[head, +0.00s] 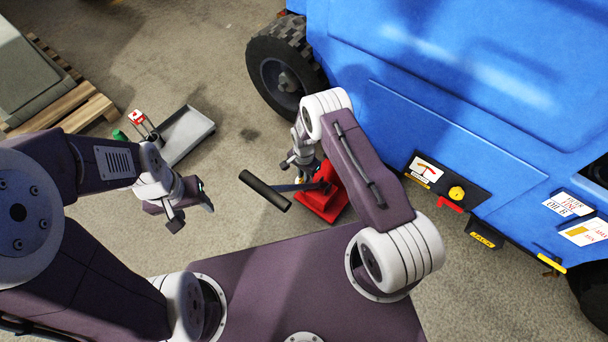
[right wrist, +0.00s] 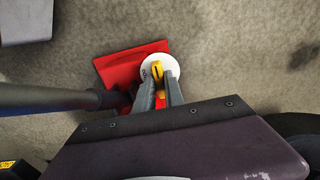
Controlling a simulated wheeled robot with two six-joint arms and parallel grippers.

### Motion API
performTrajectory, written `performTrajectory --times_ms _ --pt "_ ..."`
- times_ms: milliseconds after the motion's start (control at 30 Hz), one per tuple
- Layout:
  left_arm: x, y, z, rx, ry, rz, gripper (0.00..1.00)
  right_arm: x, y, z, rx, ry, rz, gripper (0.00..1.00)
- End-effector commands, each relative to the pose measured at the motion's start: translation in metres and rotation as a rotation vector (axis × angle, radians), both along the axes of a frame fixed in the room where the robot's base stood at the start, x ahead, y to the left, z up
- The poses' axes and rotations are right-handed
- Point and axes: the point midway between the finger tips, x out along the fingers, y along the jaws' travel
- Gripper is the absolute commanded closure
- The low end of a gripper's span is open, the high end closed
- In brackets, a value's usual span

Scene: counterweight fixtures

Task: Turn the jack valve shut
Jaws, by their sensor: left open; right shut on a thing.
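A red jack (head: 322,203) stands on the floor beside the blue machine. Its black-ended handle (head: 265,190) sticks out to the left. In the right wrist view the jack's red base (right wrist: 118,66) shows with a white disc (right wrist: 168,66) and the yellow valve knob (right wrist: 157,72) over it. My right gripper (right wrist: 159,86) points down at the valve, with its two fingers shut on the yellow knob. In the head view the right gripper (head: 300,168) is partly hidden by its own arm. My left gripper (head: 191,208) is open and empty, in the air left of the jack.
The blue machine (head: 460,90) with its black wheel (head: 285,72) fills the right. Its side has a panel with a yellow knob (head: 457,193) and a red lever (head: 451,205). A grey tray cart (head: 187,133) and a wooden pallet (head: 80,110) stand at left.

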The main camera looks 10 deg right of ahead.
Motion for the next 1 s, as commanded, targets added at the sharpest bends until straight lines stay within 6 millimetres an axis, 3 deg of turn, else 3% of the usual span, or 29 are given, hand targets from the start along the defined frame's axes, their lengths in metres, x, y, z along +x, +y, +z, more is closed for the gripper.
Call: performTrajectory --times_ms 300,333,400,667,767,1000 --pt "0.000 0.000 0.000 0.000 0.000 0.000 0.45 0.000 0.000 0.000 0.000 0.000 -0.005 1.00" --pt "0.000 0.000 0.000 0.000 0.000 0.000 0.45 0.000 0.000 0.000 0.000 0.000 -0.004 0.78" --pt "0.000 0.000 0.000 0.000 0.000 0.000 0.45 0.000 0.000 0.000 0.000 0.000 -0.004 0.65" --pt "0.000 0.000 0.000 0.000 0.000 0.000 0.45 0.000 0.000 0.000 0.000 0.000 -0.002 0.65" --pt "0.000 0.000 0.009 0.000 0.000 0.000 0.45 0.000 0.000 0.012 0.001 -0.001 -0.002 0.65" --pt "0.000 0.000 0.048 0.000 0.000 0.000 0.45 0.000 0.000 0.068 0.001 -0.001 -0.003 0.65"
